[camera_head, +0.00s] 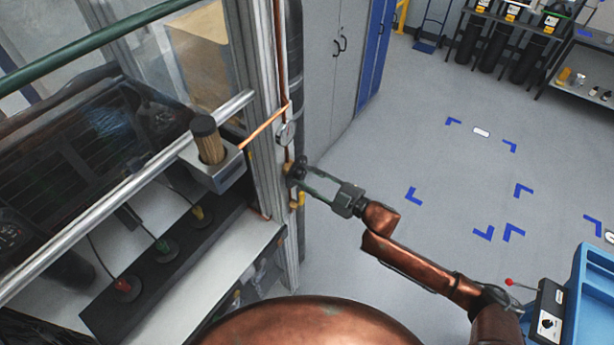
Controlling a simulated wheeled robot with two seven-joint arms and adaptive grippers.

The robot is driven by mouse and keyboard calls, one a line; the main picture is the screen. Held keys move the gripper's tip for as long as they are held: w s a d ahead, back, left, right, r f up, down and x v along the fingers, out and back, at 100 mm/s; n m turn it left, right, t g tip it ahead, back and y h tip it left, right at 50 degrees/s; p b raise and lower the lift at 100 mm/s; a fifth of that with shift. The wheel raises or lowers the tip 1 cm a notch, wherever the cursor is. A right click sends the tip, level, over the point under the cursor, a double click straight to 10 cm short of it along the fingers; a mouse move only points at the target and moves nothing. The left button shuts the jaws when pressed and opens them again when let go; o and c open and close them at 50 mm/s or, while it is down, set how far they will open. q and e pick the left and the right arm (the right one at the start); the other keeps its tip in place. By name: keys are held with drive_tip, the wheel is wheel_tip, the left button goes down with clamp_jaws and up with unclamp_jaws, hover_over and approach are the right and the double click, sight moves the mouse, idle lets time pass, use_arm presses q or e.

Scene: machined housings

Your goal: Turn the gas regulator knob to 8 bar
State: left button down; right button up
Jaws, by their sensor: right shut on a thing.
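My right gripper (306,182) reaches in from the right on a copper-coloured arm and is shut on a small dark knob (297,171) at the side of the aluminium post. I take this knob to be the gas regulator knob; its markings are too small to read. A round pressure gauge (285,133) sits just above it, joined to the copper pipe; its needle cannot be read. The fingers partly hide the knob and the regulator body. My left gripper is not in view.
The aluminium post (264,110) and copper pipes stand close beside my right gripper. A grey bracket (218,173) holds a brown-topped cylinder. A blue cart (590,300) stands lower right. The floor beyond is open.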

drive_tip(key=m, duration=0.6)
drive_tip(key=shift+m, duration=0.3)
drive_tip(key=m, duration=0.5)
drive_tip(key=shift+f+m, duration=0.1)
drive_tip(key=shift+m, duration=0.2)
drive_tip(key=o, duration=1.2)
drive_tip(key=shift+c, duration=0.2)
drive_tip(key=shift+s+d, duration=0.15)
drive_tip(key=shift+d, duration=0.05)
drive_tip(key=v, duration=1.1)
drive_tip(key=shift+s+d, duration=0.15)
drive_tip(key=shift+d, duration=0.1)
